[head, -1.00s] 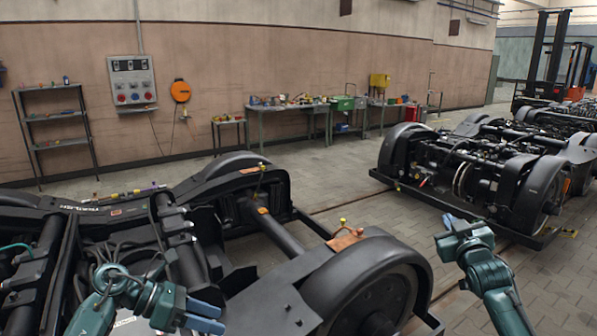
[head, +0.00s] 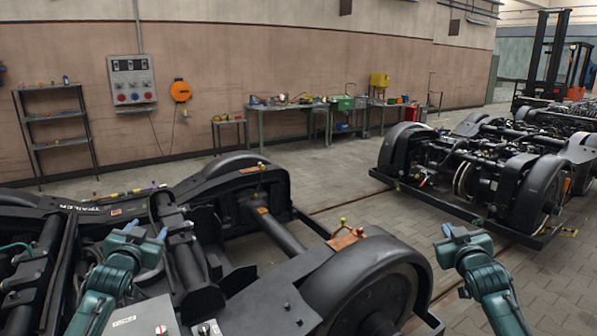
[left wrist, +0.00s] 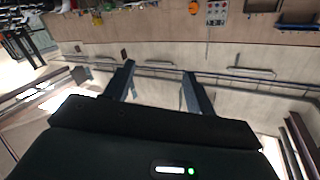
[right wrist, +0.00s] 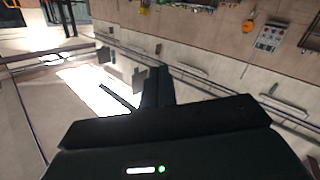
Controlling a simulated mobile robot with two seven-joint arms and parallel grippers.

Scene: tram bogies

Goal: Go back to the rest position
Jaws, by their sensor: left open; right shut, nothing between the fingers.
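My left gripper (head: 146,229) is raised in front of the near bogie, with its blue fingertips pointing up and apart. In the left wrist view its two dark fingers (left wrist: 158,82) stand open with nothing between them. My right gripper (head: 447,230) is raised to the right of the near bogie's wheel, over the floor. In the right wrist view its fingers (right wrist: 157,75) are together and hold nothing.
The near bogie (head: 290,295) fills the lower left, with an orange-brown piece (head: 346,239) on it. A grey box with a label (head: 145,318) is at the bottom. A second bogie (head: 470,175) stands right. Workbenches (head: 290,106) line the wall. Paved floor lies between.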

